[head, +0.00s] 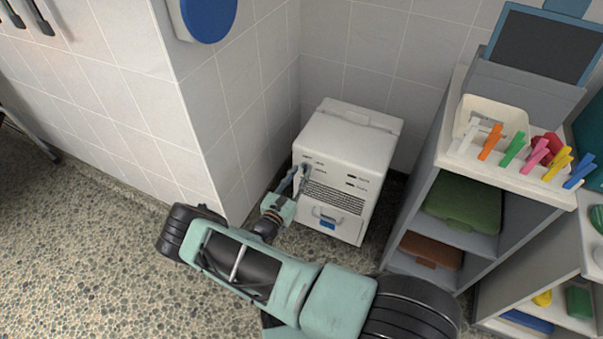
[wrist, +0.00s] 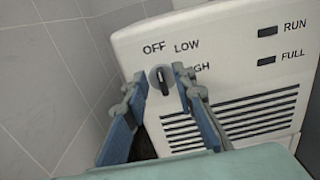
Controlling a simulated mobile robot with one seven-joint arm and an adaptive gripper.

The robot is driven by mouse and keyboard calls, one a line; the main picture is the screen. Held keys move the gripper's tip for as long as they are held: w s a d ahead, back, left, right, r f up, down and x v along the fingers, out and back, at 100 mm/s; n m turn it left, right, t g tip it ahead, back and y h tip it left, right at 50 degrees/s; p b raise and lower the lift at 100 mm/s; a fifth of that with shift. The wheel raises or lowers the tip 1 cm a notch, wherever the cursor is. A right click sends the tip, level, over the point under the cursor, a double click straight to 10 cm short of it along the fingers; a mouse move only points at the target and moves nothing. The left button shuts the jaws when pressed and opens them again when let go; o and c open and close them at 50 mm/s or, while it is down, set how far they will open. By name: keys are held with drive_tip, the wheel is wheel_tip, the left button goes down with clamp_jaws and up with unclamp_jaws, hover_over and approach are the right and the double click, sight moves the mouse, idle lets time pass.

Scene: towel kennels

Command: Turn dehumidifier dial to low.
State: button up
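The dehumidifier (head: 352,140) is a white box on the floor in the wall corner. Its front has a grey round dial (wrist: 154,78) with a dark pointer, below the printed words OFF and LOW; HIGH is partly covered by a finger. The pointer stands near upright, its top leaning slightly left, roughly toward OFF. My gripper (wrist: 158,78) is at the dial, one finger on each side of it. The fingers are apart, and I cannot tell whether they touch the dial. In the head view my gripper (head: 294,181) reaches the front's upper left.
RUN and FULL indicators (wrist: 267,60) and a vent grille (wrist: 245,118) lie right of and below the dial. A tiled wall (head: 235,90) stands close on the left. A grey shelf unit (head: 455,155) with colored clips and folded towels stands at right. Pebbled floor is clear at left.

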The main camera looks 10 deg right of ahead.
drive_tip(key=shift+x, duration=1)
clamp_jaws()
